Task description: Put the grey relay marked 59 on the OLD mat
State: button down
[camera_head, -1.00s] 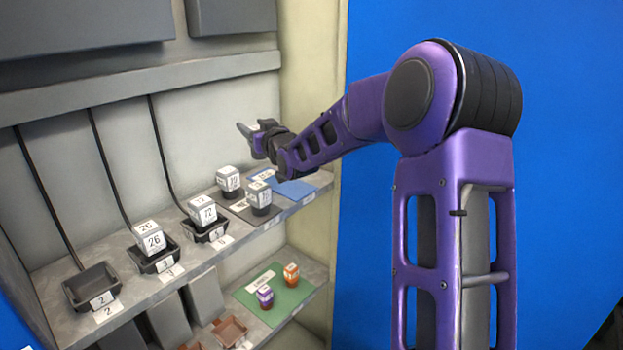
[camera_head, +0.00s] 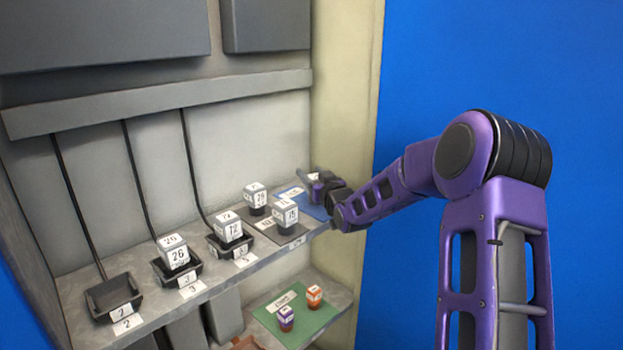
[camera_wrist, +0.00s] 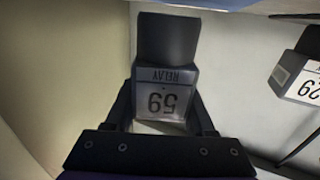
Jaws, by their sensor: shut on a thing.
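The grey relay marked 59 (camera_wrist: 166,95) is between my gripper's fingers (camera_wrist: 162,105) in the wrist view, its number upside down there and its black base toward the picture's top. My gripper (camera_head: 314,182) is shut on it. In the head view my gripper is at the blue mat (camera_head: 318,211) at the shelf's right end, and the relay itself is hard to make out. A strip of blue also shows at the top of the wrist view. The blue mat's label (camera_head: 291,192) is too small to read. I cannot tell whether the relay's base touches the mat.
Two grey-white relays (camera_head: 255,196) (camera_head: 285,213) stand on a dark grey mat (camera_head: 290,240) just left of the blue mat. Black sockets line the shelf further left; one (camera_head: 112,294) is empty. A lower green mat (camera_head: 300,330) holds a purple and an orange relay.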

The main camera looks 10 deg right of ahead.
jog(key=shift+f, duration=0.35)
jog(key=shift+f, duration=0.1)
jog(key=shift+f, duration=0.1)
jog(key=shift+c, duration=1.2)
grip_release()
jog(key=shift+r, duration=0.25)
jog(key=shift+s+d+f, duration=0.1)
jog(key=shift+s, duration=0.25)
jog(key=v, duration=1.1)
jog(key=shift+s, duration=0.2)
